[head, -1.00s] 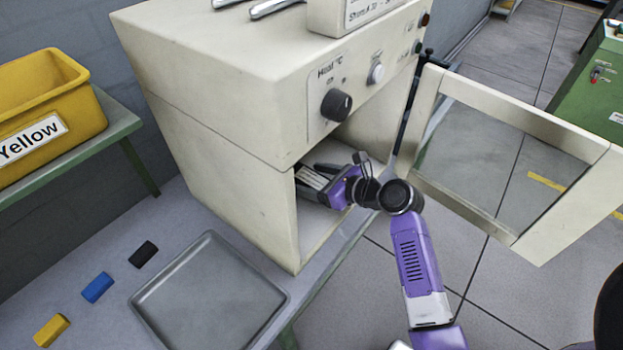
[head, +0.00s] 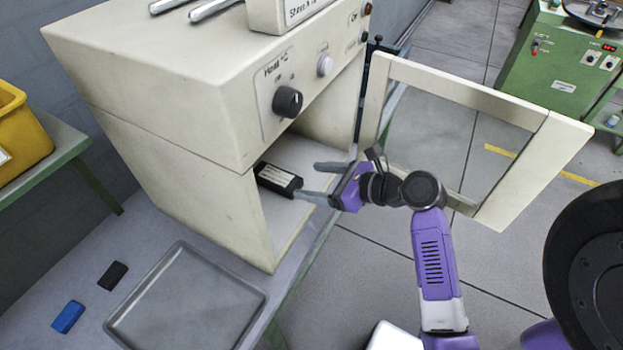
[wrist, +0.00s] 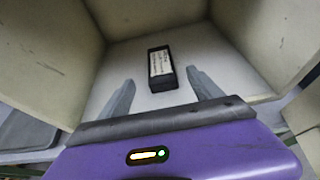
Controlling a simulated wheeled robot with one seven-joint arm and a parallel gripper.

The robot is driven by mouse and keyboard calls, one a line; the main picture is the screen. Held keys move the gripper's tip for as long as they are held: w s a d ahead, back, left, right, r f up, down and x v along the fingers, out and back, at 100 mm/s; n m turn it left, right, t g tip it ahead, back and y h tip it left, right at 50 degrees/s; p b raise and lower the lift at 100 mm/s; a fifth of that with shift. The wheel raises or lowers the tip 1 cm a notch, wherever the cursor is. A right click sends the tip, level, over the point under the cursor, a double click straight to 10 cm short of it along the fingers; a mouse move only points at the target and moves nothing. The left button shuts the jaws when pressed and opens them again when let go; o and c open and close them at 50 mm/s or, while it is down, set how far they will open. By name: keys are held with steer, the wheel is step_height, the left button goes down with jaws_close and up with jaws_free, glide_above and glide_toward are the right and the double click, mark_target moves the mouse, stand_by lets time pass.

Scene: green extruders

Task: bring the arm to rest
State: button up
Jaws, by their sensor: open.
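My gripper (head: 312,180) is at the mouth of the oven (head: 170,120), with its jaws open and its fingertips just inside the opening. A black block with a white label (head: 279,180) lies on the oven floor, ahead of the fingers. In the wrist view the black block (wrist: 161,68) lies beyond and between the two spread fingers (wrist: 160,95), with nothing held. My purple arm reaches up to the oven from the lower right.
A grey tray (head: 255,306), a blue block (head: 68,317) and a black block (head: 113,276) lie on the table at lower left. A yellow bin (head: 22,140) is at far left. A green machine (head: 550,65) stands back right.

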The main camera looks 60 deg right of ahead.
stand_by(0.4)
steer(key=shift+n, duration=0.3)
steer(key=d+n+h, duration=0.1)
steer(key=d, duration=0.1)
steer(key=d+r+n+h, duration=0.2)
steer(key=d, duration=0.1)
steer(key=shift+s+d+n+h, duration=0.1)
steer(key=shift+d+n+h, duration=0.2)
steer(key=shift+n+h, duration=0.1)
steer(key=s+a+n+y, duration=0.1)
steer(key=s+a+n, duration=0.5)
steer(key=a+n, duration=0.3)
steer(key=s+a+r+n+y, duration=0.1)
steer(key=s+a+n, duration=0.6)
steer(key=a+n, duration=0.3)
steer(key=s+a+r+n+t+y, duration=0.1)
steer(key=s+a+n, duration=0.6)
steer(key=n, duration=0.5)
steer(key=shift+a+r, duration=0.2)
steer(key=shift+a, duration=1.05)
